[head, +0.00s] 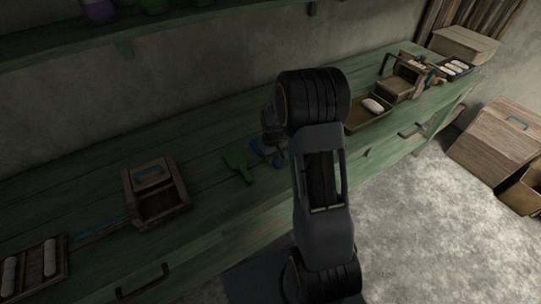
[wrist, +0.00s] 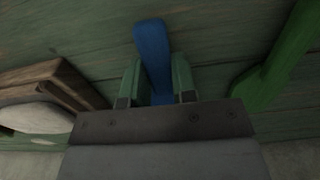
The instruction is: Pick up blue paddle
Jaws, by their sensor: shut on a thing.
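The blue paddle (head: 262,148) lies on the green bench, just right of the green paddle (head: 238,164), and is partly hidden by my arm in the head view. In the wrist view a blue bar of the paddle (wrist: 151,50) runs between the two green-tipped fingers of my gripper (wrist: 157,88). The fingers are shut on it. The paddle's lower part is hidden behind the gripper body. I cannot tell whether the paddle is touching the bench.
The green paddle also shows close by at right in the wrist view (wrist: 275,70). A wooden box with a blue handle (head: 156,193) stands at left on the bench. A tray with a white roll (head: 368,112) is right of my arm. A shelf (head: 170,38) runs above.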

